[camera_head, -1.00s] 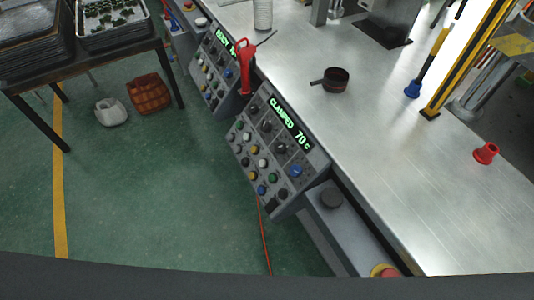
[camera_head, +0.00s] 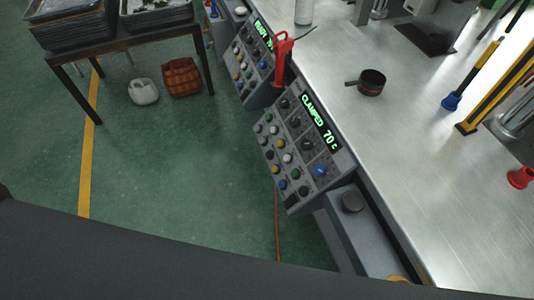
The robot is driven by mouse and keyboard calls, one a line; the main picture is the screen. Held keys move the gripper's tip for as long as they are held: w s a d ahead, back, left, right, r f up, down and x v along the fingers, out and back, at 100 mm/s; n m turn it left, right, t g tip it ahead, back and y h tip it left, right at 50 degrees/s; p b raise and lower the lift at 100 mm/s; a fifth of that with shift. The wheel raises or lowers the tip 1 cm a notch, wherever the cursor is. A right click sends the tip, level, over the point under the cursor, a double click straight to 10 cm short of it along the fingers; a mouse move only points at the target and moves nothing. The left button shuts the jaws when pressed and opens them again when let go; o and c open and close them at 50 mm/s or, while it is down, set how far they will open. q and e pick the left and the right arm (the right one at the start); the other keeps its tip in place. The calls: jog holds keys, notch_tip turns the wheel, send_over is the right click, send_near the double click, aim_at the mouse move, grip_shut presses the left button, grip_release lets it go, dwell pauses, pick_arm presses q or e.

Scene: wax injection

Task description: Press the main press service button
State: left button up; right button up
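The nearer control panel (camera_head: 303,150) is a tilted grey box on the front edge of the metal bench. Its green display (camera_head: 319,122) reads "CLAMPED 70 c". Below the display are several black knobs and rows of white, yellow, green, blue and black buttons. Which button is the main press service button cannot be told, as the labels are too small. A second panel (camera_head: 255,62) with a green display stands farther back. A large dark round button (camera_head: 352,201) sits on a grey box right of the nearer panel. Neither gripper is in view.
A red-handled tool (camera_head: 281,60) stands between the panels. A dark table (camera_head: 130,42) holds trays.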

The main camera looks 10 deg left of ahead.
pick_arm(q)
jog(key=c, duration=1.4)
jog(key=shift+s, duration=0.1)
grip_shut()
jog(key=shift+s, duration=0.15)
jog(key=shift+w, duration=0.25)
